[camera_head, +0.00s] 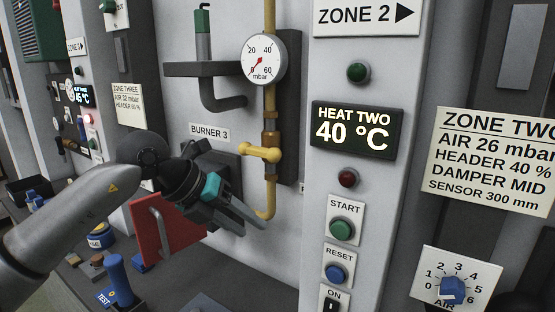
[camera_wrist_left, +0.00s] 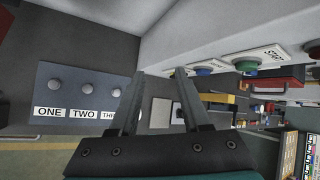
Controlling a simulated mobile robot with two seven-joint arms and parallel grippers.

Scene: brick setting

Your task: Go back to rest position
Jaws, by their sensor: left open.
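My left gripper (camera_head: 254,219) is in front of the panel wall, just below the yellow valve handle (camera_head: 260,153). Its fingers point right and slightly down toward the foot of the yellow pipe. It is open, with a gap between its two fingers in the left wrist view (camera_wrist_left: 160,76), and nothing is held between them. Whether the fingers touch the pipe cannot be told. My left arm (camera_head: 75,225) reaches in from the left. My right gripper is not in view.
A pressure gauge (camera_head: 263,57) and a dark hooked pipe (camera_head: 208,85) are above the gripper. A red plate (camera_head: 170,222) is close below. To the right are the START button (camera_head: 342,229) and RESET button (camera_head: 336,273). A blue TEST handle (camera_head: 118,278) stands on the bench.

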